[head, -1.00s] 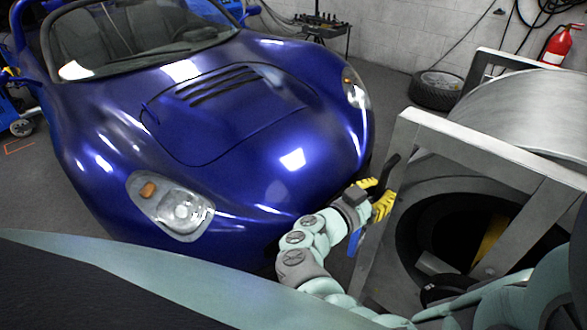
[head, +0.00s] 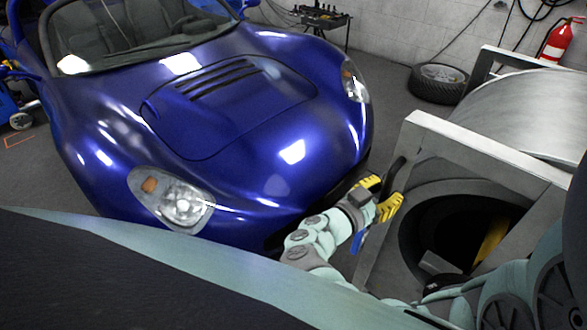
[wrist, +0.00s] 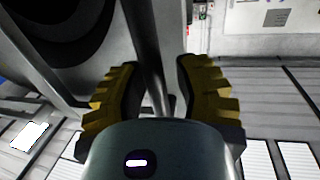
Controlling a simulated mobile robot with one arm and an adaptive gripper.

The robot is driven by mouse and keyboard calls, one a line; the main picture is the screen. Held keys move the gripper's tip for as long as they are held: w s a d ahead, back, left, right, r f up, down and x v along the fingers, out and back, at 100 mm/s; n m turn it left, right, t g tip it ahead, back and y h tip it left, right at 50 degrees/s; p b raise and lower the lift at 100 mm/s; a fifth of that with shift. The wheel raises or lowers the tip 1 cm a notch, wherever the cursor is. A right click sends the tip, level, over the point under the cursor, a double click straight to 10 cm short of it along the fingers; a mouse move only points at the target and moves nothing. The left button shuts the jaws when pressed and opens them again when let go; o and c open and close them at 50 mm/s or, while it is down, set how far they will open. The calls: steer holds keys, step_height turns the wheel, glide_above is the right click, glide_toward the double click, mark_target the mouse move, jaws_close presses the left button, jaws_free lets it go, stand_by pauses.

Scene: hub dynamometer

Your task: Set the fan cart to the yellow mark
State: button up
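The fan cart (head: 487,147) is a grey metal frame with a large round dark opening and a silver drum-shaped housing, at the right of the head view. A dark curved handle bar (head: 396,171) stands at its near left post. My gripper (head: 388,199), with yellow ribbed fingers, is at this handle. In the wrist view the dark bar (wrist: 148,55) runs between the two fingers (wrist: 160,85), with a gap to the right finger, so the gripper looks open around it. I cannot make out a yellow mark on the floor. A yellow piece (head: 491,240) shows inside the cart's opening.
A blue sports car (head: 240,110) stands close left of the cart and my arm. A tyre (head: 439,83) lies on the floor behind, near a fire extinguisher (head: 558,44) on the wall. An orange outline (head: 19,141) is on the far left floor.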

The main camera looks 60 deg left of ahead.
steer(key=shift+o, duration=1.2)
steer(key=shift+s+a, duration=0.1)
steer(key=shift+a, duration=0.05)
steer(key=s, duration=1.2)
steer(key=shift+d, duration=0.25)
